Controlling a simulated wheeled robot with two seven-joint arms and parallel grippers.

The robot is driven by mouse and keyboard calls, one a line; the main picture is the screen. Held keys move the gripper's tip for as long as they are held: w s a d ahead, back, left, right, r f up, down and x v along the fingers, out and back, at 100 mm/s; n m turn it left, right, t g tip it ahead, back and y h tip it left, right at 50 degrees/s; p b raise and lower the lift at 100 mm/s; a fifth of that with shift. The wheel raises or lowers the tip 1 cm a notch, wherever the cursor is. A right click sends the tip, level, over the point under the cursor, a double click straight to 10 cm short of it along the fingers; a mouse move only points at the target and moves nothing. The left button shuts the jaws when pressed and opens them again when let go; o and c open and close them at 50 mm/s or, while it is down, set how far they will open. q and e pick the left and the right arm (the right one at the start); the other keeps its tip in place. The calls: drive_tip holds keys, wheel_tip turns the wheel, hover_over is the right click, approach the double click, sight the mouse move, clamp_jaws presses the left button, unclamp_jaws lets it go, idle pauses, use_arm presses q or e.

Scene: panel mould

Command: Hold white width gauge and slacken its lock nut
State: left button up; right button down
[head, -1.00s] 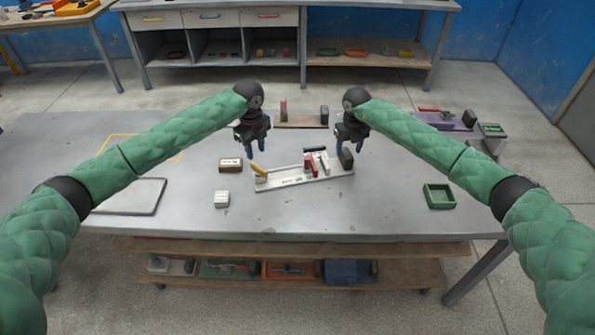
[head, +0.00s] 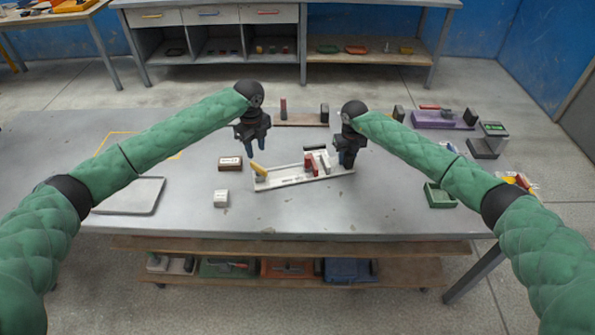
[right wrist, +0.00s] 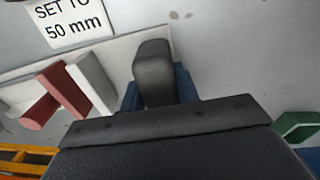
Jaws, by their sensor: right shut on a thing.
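The white width gauge (head: 290,183) lies on the grey table, a long white bar with a yellow lever (head: 258,170) at its left end. Red and white upright jaws (head: 310,163) stand towards its right. In the right wrist view, a dark rounded post (right wrist: 154,75) stands at the gauge's end between the blue fingers of my right gripper (right wrist: 158,92). My right gripper (head: 347,160) is shut on this post. My left gripper (head: 256,149) hangs just above and behind the yellow lever, empty, its fingers apart. I cannot make out a separate lock nut.
A brown box (head: 230,164) and a small white block (head: 221,198) lie left of the gauge. A green tray (head: 438,196) is to the right. A brown-based fixture (head: 300,119) and a purple one (head: 440,120) stand behind. A "SET TO 50 mm" label (right wrist: 68,20) shows in the right wrist view.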

sight(258, 165)
drive_tip(key=shift+w, duration=0.1)
idle(0.4)
use_arm(q)
wheel_tip(258, 165, down, 8)
drive_tip(key=shift+r, duration=0.15)
idle(0.9)
clamp_jaws()
